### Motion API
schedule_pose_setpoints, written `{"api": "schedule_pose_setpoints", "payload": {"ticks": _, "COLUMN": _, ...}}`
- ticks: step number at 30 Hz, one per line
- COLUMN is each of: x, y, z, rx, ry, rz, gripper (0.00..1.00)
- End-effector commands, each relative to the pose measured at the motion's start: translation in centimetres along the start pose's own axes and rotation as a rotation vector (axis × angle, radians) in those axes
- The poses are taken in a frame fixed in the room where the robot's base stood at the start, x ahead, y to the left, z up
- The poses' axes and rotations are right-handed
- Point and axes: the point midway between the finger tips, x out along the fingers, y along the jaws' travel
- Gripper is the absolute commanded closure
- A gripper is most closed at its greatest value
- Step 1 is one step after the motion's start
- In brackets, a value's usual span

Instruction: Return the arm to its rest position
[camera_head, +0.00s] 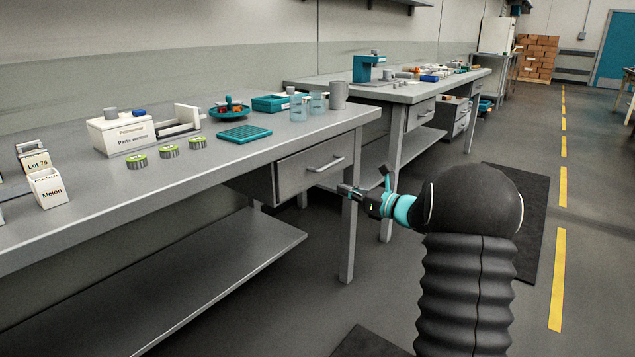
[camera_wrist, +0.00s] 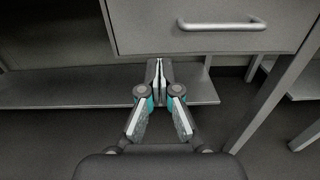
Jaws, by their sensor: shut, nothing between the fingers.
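My gripper (camera_head: 345,190) is at the end of my arm, in the aisle in front of the near bench's drawer (camera_head: 312,167). In the wrist view my gripper (camera_wrist: 158,64) has its fingertips together with nothing between them. It points toward the bench's underside, below the drawer (camera_wrist: 190,42) and its handle (camera_wrist: 222,24). The fingers look apart from the bench, though the exact gap is hard to tell.
A lower shelf (camera_head: 190,275) juts out beneath. A second bench (camera_head: 420,92) stands behind. Floor with yellow dashes (camera_head: 557,280) is clear at right.

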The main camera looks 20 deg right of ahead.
Motion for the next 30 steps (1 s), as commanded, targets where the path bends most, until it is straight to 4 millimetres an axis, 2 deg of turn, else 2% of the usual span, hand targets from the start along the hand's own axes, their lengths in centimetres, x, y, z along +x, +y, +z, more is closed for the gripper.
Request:
{"api": "schedule_pose_setpoints", "payload": {"ticks": 7, "x": 0.0, "y": 0.1, "z": -0.6, "rx": -0.094, "ry": 0.026, "rz": 0.004, "gripper": 1.0}}
{"api": "schedule_pose_setpoints", "payload": {"ticks": 11, "x": -0.7, "y": 2.2, "z": -5.0, "rx": -0.235, "ry": 0.165, "rz": 0.088, "gripper": 1.0}}
{"api": "schedule_pose_setpoints", "payload": {"ticks": 12, "x": -1.1, "y": 3.2, "z": -6.7, "rx": -0.277, "ry": 0.213, "rz": 0.127, "gripper": 1.0}}
{"api": "schedule_pose_setpoints", "payload": {"ticks": 15, "x": -2.8, "y": 6.1, "z": -9.3, "rx": -0.405, "ry": 0.326, "rz": 0.236, "gripper": 1.0}}
{"api": "schedule_pose_setpoints", "payload": {"ticks": 18, "x": -4.7, "y": 9.8, "z": -10.7, "rx": -0.557, "ry": 0.425, "rz": 0.372, "gripper": 1.0}}
{"api": "schedule_pose_setpoints", "payload": {"ticks": 24, "x": -9.6, "y": 17.6, "z": -11.5, "rx": -0.911, "ry": 0.582, "rz": 0.693, "gripper": 1.0}}
{"api": "schedule_pose_setpoints", "payload": {"ticks": 30, "x": -14.5, "y": 23.3, "z": -10.9, "rx": -1.239, "ry": 0.673, "rz": 0.981, "gripper": 1.0}}
